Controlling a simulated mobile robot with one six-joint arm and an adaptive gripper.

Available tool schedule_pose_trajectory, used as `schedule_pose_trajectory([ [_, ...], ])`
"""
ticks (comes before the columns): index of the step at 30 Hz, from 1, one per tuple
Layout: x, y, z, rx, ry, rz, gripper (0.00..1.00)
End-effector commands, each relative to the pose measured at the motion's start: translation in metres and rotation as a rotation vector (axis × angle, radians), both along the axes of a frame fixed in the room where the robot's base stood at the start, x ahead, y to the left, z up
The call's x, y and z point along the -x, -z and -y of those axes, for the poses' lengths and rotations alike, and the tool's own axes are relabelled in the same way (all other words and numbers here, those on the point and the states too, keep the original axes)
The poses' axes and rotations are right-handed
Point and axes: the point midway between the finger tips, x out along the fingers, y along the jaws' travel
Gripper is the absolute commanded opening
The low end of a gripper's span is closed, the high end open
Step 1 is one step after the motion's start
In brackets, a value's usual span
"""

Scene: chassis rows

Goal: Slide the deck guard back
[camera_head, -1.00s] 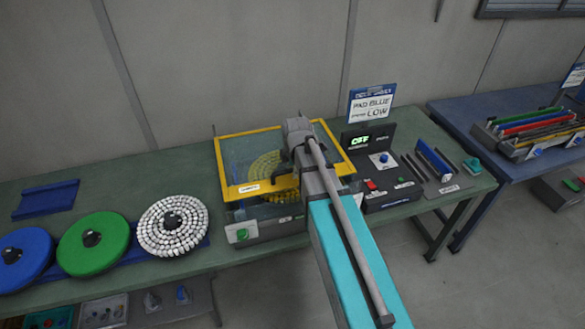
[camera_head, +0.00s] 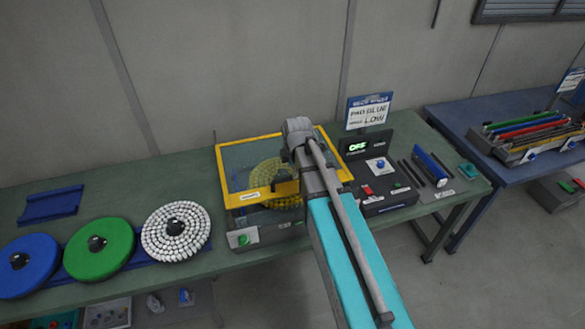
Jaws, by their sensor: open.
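The deck guard (camera_head: 232,201) is a clear cover in a yellow frame. It lies over a grey deck unit (camera_head: 262,234), and a yellow round pad (camera_head: 262,172) shows through it. My gripper (camera_head: 285,187) is at the guard's front rail, right of the small white label. Its jaws are dark and open, and my arm hides the right part of the rail. I cannot tell whether the jaws touch the rail or straddle it.
Blue (camera_head: 30,265), green (camera_head: 105,255) and white beaded (camera_head: 160,244) discs sit left on the bench. Right of the deck are a control box (camera_head: 385,198) with a display reading OFF and a sign (camera_head: 369,113) reading PAD BLUE and LOW. The wall is behind.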

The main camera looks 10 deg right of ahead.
Motion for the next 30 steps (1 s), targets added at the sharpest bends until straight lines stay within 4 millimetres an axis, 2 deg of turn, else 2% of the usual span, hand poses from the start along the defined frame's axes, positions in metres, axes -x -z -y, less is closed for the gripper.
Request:
schedule_pose_trajectory([
  [30, 0.010, -0.052, 0.001, 0.000, 0.000, 0.000, 0.60],
])
